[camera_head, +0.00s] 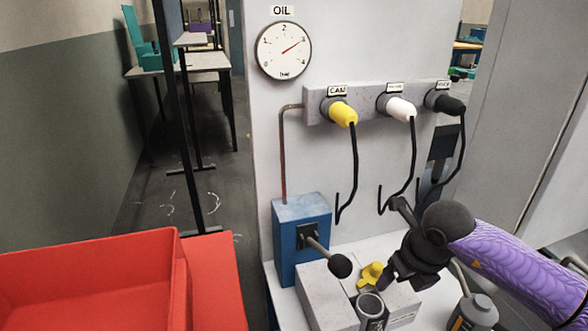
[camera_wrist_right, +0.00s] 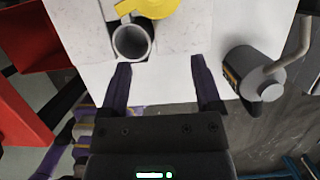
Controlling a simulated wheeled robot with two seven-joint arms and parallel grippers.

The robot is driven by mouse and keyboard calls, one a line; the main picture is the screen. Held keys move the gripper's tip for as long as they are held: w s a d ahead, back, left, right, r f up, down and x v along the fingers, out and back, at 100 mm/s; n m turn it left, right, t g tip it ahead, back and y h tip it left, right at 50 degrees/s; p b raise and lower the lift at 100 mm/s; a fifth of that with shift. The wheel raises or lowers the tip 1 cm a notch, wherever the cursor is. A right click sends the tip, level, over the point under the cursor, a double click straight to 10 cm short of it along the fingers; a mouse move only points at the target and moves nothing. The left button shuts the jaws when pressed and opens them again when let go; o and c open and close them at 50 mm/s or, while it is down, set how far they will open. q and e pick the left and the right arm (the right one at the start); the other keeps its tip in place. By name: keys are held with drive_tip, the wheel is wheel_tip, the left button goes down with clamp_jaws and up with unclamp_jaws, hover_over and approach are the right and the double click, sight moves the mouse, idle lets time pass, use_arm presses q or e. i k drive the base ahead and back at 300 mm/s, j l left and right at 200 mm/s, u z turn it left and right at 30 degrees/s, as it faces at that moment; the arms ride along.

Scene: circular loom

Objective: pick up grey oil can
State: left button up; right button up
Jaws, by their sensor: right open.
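The grey oil can (camera_head: 474,314) stands at the lower right of the head view, partly cut off by the bottom edge, with a thin spout rising from it. In the right wrist view the can (camera_wrist_right: 248,72) is at the right on the white surface, seen from above, with a dark label on its side. My right gripper (camera_head: 388,279) is open and empty, left of the can and apart from it. In the wrist view its two fingers (camera_wrist_right: 161,62) point toward the white surface, with the can outside the right finger. My left gripper is not in view.
A grey block carries an open filler neck (camera_head: 371,306) and a yellow cap (camera_head: 372,274). A blue box (camera_head: 300,240) with a black-knobbed lever stands beside it. A red bin (camera_head: 90,280) is at the left. Cabled plugs and an oil gauge (camera_head: 284,50) are on the wall panel.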

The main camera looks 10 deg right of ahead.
sight(473, 311)
drive_tip(key=k, duration=0.95)
